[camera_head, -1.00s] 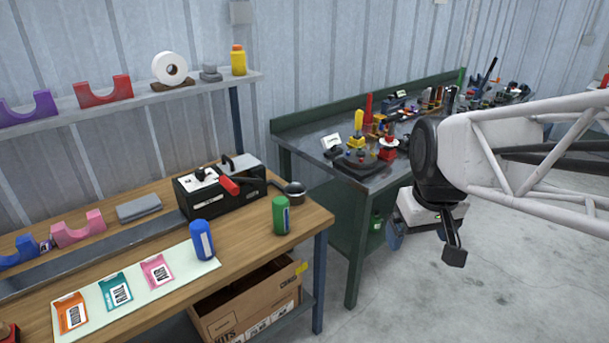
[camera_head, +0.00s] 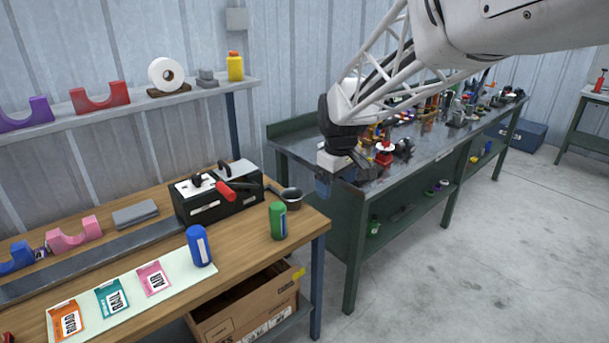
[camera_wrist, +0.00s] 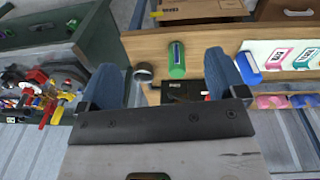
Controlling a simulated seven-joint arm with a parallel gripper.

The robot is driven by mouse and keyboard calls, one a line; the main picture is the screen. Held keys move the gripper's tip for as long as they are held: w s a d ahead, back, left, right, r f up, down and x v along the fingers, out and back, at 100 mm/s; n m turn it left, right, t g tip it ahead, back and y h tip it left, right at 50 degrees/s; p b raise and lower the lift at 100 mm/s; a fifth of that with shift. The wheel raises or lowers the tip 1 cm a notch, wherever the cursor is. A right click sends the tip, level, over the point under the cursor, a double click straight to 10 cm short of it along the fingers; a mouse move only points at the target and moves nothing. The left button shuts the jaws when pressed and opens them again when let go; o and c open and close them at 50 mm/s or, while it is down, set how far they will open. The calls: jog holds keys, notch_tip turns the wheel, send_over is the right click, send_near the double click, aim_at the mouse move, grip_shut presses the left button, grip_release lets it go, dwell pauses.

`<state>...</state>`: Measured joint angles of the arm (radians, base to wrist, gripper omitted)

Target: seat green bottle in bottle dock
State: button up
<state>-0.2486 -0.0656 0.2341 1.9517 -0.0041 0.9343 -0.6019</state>
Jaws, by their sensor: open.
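The green bottle (camera_head: 278,221) stands upright at the right end of the wooden bench, with a white label on its side. It also shows in the wrist view (camera_wrist: 176,58), between the two blue fingers. A dark round ring or cup (camera_head: 292,198) lies just behind the bottle, attached beside a black box; it looks like the bottle dock, and it appears empty in the wrist view (camera_wrist: 143,73). My gripper (camera_wrist: 164,66) is open and empty. In the head view my gripper (camera_head: 329,184) hangs in the air right of and above the bottle, apart from it.
A blue bottle (camera_head: 199,246) stands left on a pale mat with several cards. A cluttered green workbench (camera_head: 400,190) is on the right. A cardboard box (camera_head: 250,304) sits below.

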jog(key=w+a+f+n, duration=0.3)
jog(key=w+a+f, duration=0.3)
jog(key=w+a, duration=0.2)
jog(key=n+g, duration=0.1)
jog(key=n, duration=0.2)
send_over(279, 206)
notch_tip(279, 206, down, 8)
jog(key=shift+w+r, duration=0.15)
jog(key=shift+f, duration=1.3)
jog(key=shift+a+f, duration=0.1)
jog(key=shift+f, duration=2.5)
